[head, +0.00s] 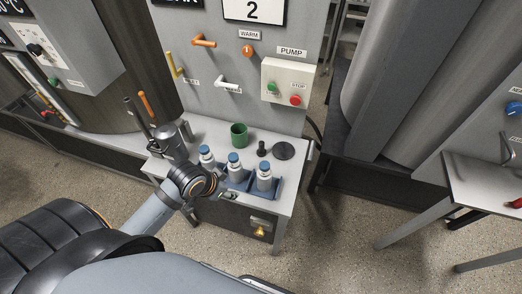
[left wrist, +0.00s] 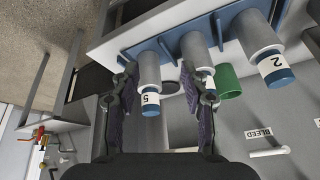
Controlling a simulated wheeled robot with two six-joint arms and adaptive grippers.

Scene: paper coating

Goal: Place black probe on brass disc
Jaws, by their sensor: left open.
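A small black upright probe (head: 262,149) stands on the grey bench top. Just right of it lies a dark round disc (head: 283,150); it looks dark grey, and no brass-coloured disc shows. My right gripper is not in view.
A panel with handles and a pump box (head: 288,83) rises behind.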

